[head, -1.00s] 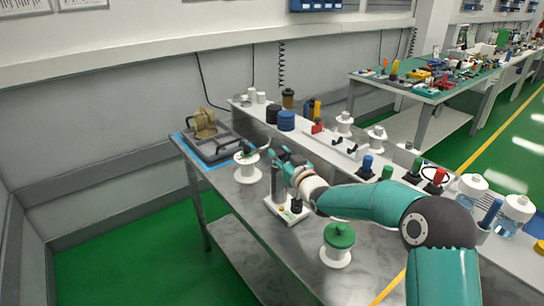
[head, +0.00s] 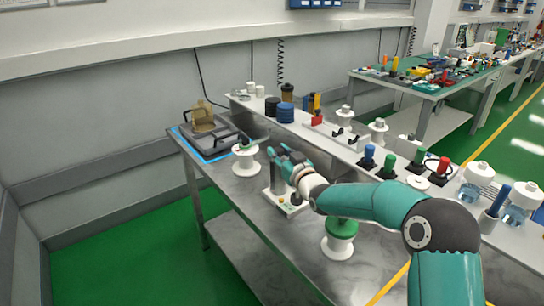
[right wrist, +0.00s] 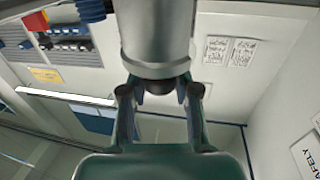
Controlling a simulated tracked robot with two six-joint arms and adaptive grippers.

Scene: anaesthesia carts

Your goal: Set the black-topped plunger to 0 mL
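A grey upright cylinder (head: 276,180) stands on a white base (head: 293,210) with small coloured buttons, on the near bench. My right gripper (head: 277,154) is at the upper end of this cylinder and hides its top from the head view. In the right wrist view a large pale grey cylinder (right wrist: 157,35) with a dark end piece lies just beyond my right gripper (right wrist: 160,93). The two fingers stand apart on either side of the dark piece. I cannot tell whether they touch it. No scale marks are readable. My left gripper is not in view.
A white spool-like stand (head: 246,168) is left of the gripper. A dark tray (head: 214,146) with a tan item sits at the bench's far end. Coloured knobs and jars line the raised shelf.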

